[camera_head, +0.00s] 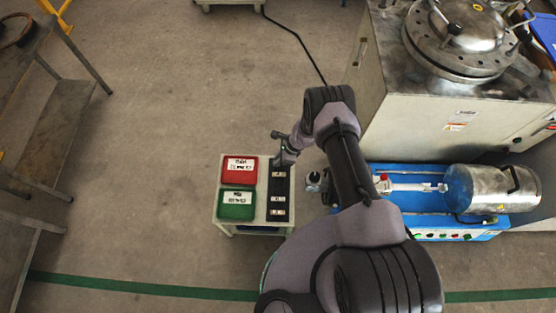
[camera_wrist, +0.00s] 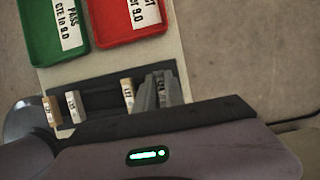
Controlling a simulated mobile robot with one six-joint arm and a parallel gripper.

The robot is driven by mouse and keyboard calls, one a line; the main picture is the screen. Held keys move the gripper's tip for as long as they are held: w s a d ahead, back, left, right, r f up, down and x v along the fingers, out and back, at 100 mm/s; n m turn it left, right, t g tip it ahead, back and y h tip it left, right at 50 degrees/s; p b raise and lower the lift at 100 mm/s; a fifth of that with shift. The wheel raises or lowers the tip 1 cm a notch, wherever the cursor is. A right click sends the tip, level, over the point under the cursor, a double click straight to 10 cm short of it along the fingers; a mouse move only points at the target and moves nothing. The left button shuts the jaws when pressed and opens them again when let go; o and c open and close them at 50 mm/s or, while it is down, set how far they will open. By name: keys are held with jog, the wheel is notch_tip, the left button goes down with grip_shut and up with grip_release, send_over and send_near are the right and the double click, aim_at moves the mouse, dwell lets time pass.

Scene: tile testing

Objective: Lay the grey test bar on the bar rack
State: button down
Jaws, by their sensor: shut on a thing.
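My gripper (camera_head: 280,148) is at the far end of the black bar rack (camera_head: 278,186), which lies along the right side of a small cart. In the wrist view the grey fingers of my gripper (camera_wrist: 160,86) are shut on a grey test bar (camera_wrist: 162,92), with a label strip between them. The bar is at the rack's right end in that view, beside a tan bar (camera_wrist: 127,92). Whether it touches the rack is unclear. A white bar (camera_wrist: 73,106) and another tan bar (camera_wrist: 52,111) stand at the rack's left end. My wrist body hides the rack's near edge.
A red tray (camera_head: 240,178) and a green tray (camera_head: 238,212) with labels sit left of the rack on the cart (camera_head: 218,190). A blue bench machine (camera_head: 410,218) and a large metal cabinet (camera_head: 430,120) stand to the right.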

jog(key=c, duration=1.4)
grip_release()
jog(key=shift+c, duration=0.2)
